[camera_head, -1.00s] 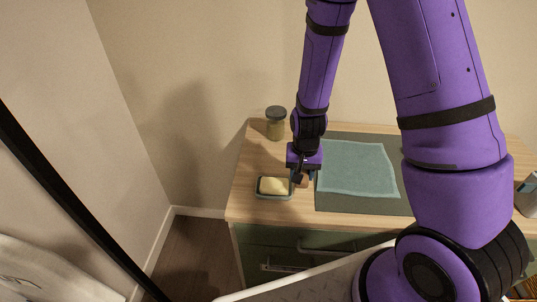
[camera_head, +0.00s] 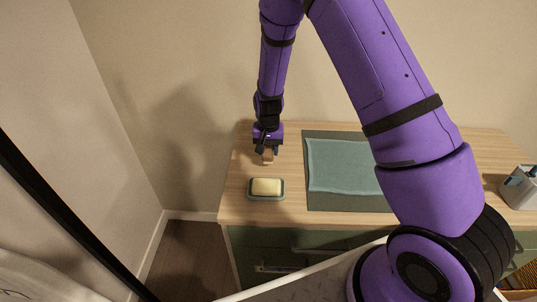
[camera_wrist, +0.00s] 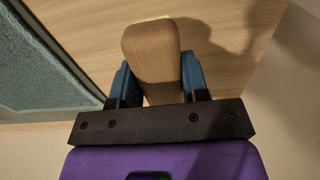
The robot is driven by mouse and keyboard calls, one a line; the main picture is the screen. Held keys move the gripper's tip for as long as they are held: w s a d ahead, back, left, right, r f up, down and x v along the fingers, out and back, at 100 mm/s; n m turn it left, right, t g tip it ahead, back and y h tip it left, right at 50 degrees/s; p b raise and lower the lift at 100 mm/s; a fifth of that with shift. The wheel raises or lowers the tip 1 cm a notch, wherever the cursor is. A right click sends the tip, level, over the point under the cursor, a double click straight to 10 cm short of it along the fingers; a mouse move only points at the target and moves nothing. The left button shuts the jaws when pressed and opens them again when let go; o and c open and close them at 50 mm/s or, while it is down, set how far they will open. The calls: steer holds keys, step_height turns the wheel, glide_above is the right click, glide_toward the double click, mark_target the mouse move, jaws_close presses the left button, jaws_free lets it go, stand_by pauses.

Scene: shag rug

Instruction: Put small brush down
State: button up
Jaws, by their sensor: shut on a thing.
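My gripper (camera_head: 267,150) is shut on the small brush (camera_head: 268,157), behind the soap dish. In the wrist view the brush (camera_wrist: 152,55) is a wooden block with a pale edge at its far end, held between the two blue fingers of my gripper (camera_wrist: 153,80). The brush is over the wooden top of the cabinet (camera_head: 235,205). I cannot tell whether it touches the wood.
A soap dish (camera_head: 252,196) with a pale yellow bar (camera_head: 267,187) is just in front. A teal cloth (camera_head: 340,165) lies on a dark green mat (camera_head: 325,203) to the right. A grey container (camera_head: 520,188) stands at the far right. Bare wood surrounds the dish.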

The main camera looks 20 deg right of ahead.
steer(key=shift+f, duration=1.25)
steer(key=shift+f, duration=0.1)
steer(key=o, duration=1.2)
